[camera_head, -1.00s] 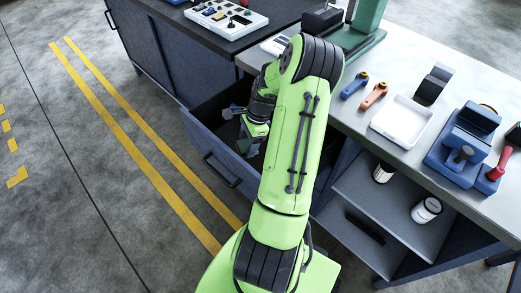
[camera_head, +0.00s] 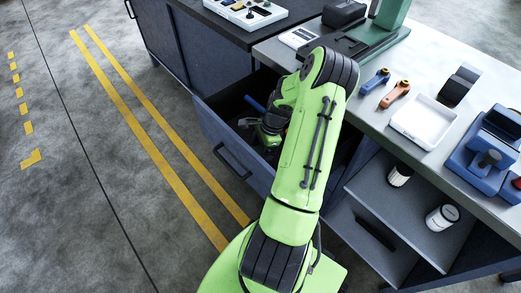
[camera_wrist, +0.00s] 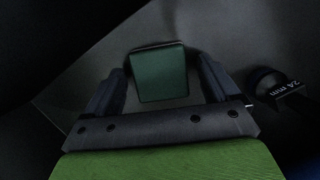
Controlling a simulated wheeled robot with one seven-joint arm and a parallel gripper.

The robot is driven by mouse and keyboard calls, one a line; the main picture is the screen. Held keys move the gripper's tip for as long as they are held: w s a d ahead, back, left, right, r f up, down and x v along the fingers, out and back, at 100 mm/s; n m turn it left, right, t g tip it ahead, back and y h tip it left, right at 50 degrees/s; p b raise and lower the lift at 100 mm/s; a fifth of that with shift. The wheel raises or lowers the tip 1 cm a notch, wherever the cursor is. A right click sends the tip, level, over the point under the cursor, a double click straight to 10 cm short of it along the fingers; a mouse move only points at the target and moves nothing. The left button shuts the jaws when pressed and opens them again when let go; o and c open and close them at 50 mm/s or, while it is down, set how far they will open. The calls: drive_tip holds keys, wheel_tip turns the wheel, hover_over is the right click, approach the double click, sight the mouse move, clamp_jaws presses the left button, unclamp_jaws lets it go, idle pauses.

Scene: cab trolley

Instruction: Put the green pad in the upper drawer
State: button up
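The green pad (camera_wrist: 160,73) is a dark green, nearly square block in the wrist view. It appears to lie on the drawer floor, between and just beyond the fingertips. My gripper (camera_wrist: 162,90) is open, with a dark gap between each finger and the pad. In the head view my gripper (camera_head: 268,138) is down inside the pulled-out upper drawer (camera_head: 228,150), partly hidden by my arm. I cannot make out the pad clearly in the head view.
A dark tool marked "24 mm" (camera_wrist: 270,82) lies to the right in the wrist view. A blue handle (camera_head: 255,103) shows in the drawer. The worktop above holds a white tray (camera_head: 423,121), an orange part (camera_head: 395,94) and a blue part (camera_head: 375,81). Shelves below hold two canisters.

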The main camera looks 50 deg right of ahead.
drive_tip(key=p+v, duration=0.4)
drive_tip(key=v, duration=0.8)
drive_tip(key=w+a+r+n+g+h, duration=0.15)
drive_tip(key=w+a+r+n, duration=0.25)
drive_tip(key=a+r+n, duration=0.4)
drive_tip(key=a+r+n+h, duration=0.2)
drive_tip(key=a+r+n, duration=0.2)
drive_tip(key=a+r, duration=0.45)
drive_tip(key=s+a+r+n+t, duration=0.2)
drive_tip(key=s+a+n, duration=0.3)
drive_tip(key=a, duration=0.3)
drive_tip(key=s+a+r+n+t, duration=0.3)
drive_tip(key=s+a+r+n, duration=0.1)
drive_tip(key=a+n, duration=0.4)
drive_tip(key=shift+s+y, duration=0.35)
drive_tip(key=shift+s, duration=0.55)
